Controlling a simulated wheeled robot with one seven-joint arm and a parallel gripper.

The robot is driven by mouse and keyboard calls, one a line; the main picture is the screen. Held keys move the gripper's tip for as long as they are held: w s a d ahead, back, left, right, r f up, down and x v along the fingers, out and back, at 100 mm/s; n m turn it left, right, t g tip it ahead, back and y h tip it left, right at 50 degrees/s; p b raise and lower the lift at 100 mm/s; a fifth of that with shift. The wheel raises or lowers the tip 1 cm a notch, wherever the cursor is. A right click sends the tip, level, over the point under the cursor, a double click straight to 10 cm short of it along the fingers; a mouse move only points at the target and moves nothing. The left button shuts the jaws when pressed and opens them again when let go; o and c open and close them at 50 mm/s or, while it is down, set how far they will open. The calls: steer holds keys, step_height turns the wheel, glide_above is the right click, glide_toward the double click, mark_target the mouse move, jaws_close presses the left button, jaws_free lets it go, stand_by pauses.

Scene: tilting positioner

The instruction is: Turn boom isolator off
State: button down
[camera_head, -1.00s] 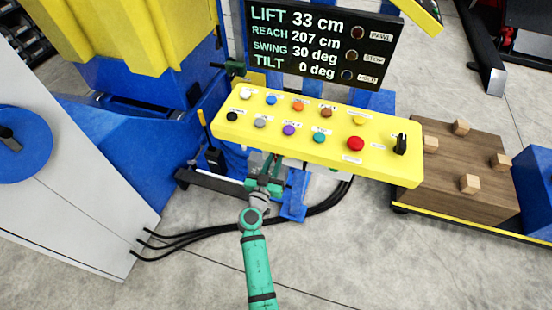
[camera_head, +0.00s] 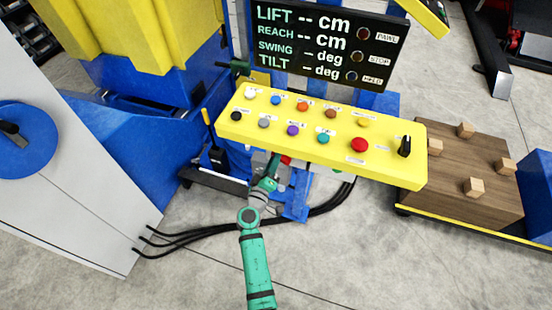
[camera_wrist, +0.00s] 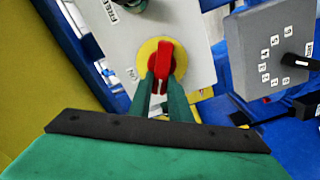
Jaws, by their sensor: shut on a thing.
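The isolator is a red handle (camera_wrist: 163,60) on a round yellow plate (camera_wrist: 145,52), set on a light grey panel (camera_wrist: 200,62) in the wrist view. My gripper (camera_wrist: 164,82) has its two green fingers closed on the handle's sides. The handle stands roughly upright in that view. In the head view my gripper (camera_head: 266,184) reaches below the yellow button console (camera_head: 235,130). A bit of red shows just beyond it, and the rest is hidden. The display (camera_head: 330,42) shows dashes for lift, reach, swing and tilt.
A grey box with a black selector (camera_wrist: 270,45) stands right of the isolator panel. A dark knob sits above the handle. The console overhangs my gripper. Black cables (camera_head: 190,240) cross the floor, and a wooden block with pegs (camera_head: 465,180) stands at right.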

steer(key=n, duration=0.3)
steer(key=f+n, duration=0.1)
steer(key=n, duration=0.2)
steer(key=shift+a, duration=0.15)
stand_by(0.5)
steer(key=c, duration=1.6)
jaws_free()
steer(key=shift+c, duration=0.2)
steer(key=v, duration=1)
steer(key=shift+s, duration=0.3)
steer(key=shift+a, duration=0.15)
